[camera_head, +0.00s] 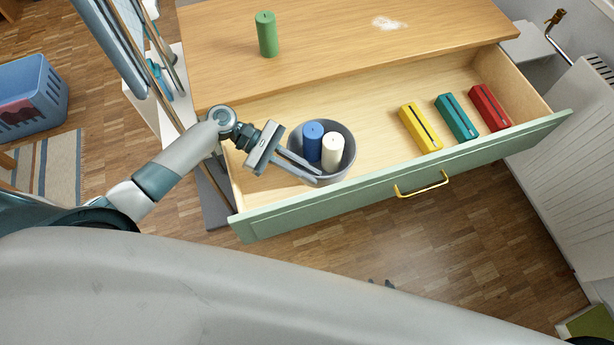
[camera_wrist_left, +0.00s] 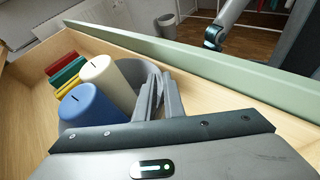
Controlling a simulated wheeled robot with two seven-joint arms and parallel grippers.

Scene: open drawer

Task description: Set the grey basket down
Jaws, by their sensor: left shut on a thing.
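The grey basket (camera_head: 346,134) is a round bowl inside the open drawer, towards its left end. It holds a blue cylinder (camera_head: 312,141) and a white cylinder (camera_head: 333,151). My left gripper (camera_head: 316,176) reaches in from the left and is shut on the basket's near-left wall. In the left wrist view the gripper fingers (camera_wrist_left: 160,92) meet the grey basket (camera_wrist_left: 149,67) beside the white cylinder (camera_wrist_left: 107,84) and blue cylinder (camera_wrist_left: 89,108). Whether the basket's underside touches the drawer floor cannot be told. My right gripper is not in view.
The drawer (camera_head: 385,132) has a green front with a yellow handle (camera_head: 421,185). Yellow (camera_head: 420,127), teal (camera_head: 457,118) and red (camera_head: 489,107) boxes lie at its right. Its middle floor is clear. A green cylinder (camera_head: 266,35) stands on the top above.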

